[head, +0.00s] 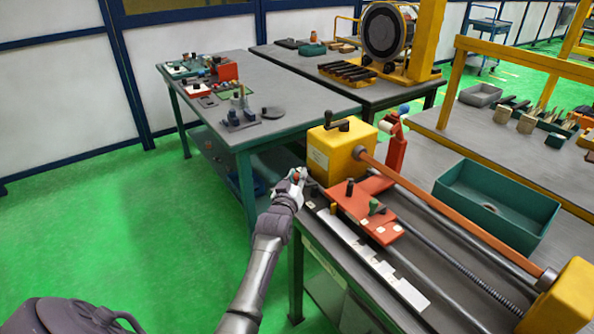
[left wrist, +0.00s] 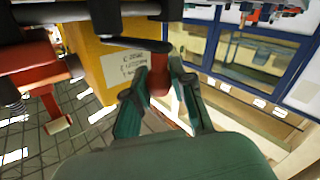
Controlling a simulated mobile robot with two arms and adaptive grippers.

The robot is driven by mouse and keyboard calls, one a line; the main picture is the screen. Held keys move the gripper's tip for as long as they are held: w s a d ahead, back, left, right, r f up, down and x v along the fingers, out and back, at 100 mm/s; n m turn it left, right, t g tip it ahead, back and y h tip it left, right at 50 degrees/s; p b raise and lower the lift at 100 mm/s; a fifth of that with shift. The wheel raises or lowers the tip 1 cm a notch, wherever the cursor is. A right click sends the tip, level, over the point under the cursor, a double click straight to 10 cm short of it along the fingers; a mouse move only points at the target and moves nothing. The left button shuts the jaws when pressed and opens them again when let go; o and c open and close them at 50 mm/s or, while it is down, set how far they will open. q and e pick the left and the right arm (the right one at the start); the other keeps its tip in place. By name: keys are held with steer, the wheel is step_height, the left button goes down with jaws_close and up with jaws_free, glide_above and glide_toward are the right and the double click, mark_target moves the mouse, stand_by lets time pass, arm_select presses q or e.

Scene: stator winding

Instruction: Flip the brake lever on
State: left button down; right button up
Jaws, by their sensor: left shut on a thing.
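The winding machine has a yellow headstock (head: 338,152) with a dark crank on top; its lettered side shows in the left wrist view (left wrist: 108,58). My left gripper (head: 293,178) is at the near left corner of the machine, just beside the headstock. Its two green fingers (left wrist: 158,76) are closed around a red grip (left wrist: 157,84), apparently the brake lever's handle. In the head view the gripper covers most of the lever, so its angle cannot be told. My right gripper is not in view.
An orange-red carriage (head: 362,204) with small knobs sits right of my gripper. A long orange bar (head: 440,208) runs along the machine. A green bin (head: 497,203) stands behind it. Another table (head: 280,92) with small parts is at the back left. Green floor at left is clear.

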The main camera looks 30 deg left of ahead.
arm_select(q)
steer(key=shift+s+n+y, duration=0.1)
steer(key=shift+n+y, duration=0.2)
steer(key=shift+y, duration=0.2)
steer(key=c, duration=1)
jaws_free()
steer(key=shift+o, duration=0.2)
steer(key=shift+d, duration=0.1)
steer(key=v, duration=1.2)
steer(key=shift+r, duration=0.2)
